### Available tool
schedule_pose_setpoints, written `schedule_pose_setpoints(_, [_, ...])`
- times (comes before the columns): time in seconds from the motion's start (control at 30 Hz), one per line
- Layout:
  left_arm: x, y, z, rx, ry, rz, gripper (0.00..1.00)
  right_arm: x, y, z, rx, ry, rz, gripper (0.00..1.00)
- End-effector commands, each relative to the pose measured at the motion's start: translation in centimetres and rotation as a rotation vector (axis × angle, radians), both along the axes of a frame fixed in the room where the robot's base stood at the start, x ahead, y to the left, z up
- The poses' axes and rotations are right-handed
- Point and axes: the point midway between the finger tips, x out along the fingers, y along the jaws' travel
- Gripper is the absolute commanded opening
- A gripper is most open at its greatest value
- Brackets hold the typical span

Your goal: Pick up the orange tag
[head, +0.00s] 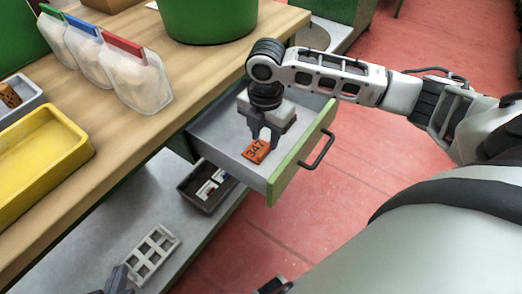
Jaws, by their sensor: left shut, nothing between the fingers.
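The orange tag (256,151), marked 347, is in the open drawer (222,133), near its front. My right gripper (265,140) points down into the drawer right at the tag. Its two fingers are apart, one behind the tag and one at its right edge. I cannot tell whether they touch it.
The wooden counter (120,125) above the drawer carries a green pot (207,20), several clear bags (135,80) and a yellow tray (38,160). A lower shelf holds a dark tray (205,187) and a grey rack (152,252). The red floor at right is open.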

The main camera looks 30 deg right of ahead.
Motion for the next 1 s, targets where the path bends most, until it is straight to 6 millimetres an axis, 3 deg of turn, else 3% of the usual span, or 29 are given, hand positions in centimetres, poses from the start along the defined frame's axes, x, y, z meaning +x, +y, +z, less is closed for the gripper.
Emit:
schedule_pose_setpoints(0.33, [0.0,0.0,-0.8,0.005,-0.006,-0.005,0.0,0.2,0.1,-4.6,-0.001,0.003,0.001,0.35])
schedule_pose_setpoints(0.6, [0.2,-0.1,-0.2,0.002,-0.019,-0.006,0.0,0.3,0.1,-5.0,-0.001,0.0,0.001,0.35])
schedule_pose_setpoints(0.73, [0.2,-0.1,-0.2,0.002,-0.018,-0.006,0.0,0.3,0.1,-5.0,-0.001,0.0,0.001,0.02])
schedule_pose_setpoints(1.0, [0.0,-0.1,-0.4,0.003,-0.013,-0.007,0.0,0.3,0.1,-5.0,-0.001,0.0,0.001,0.0])
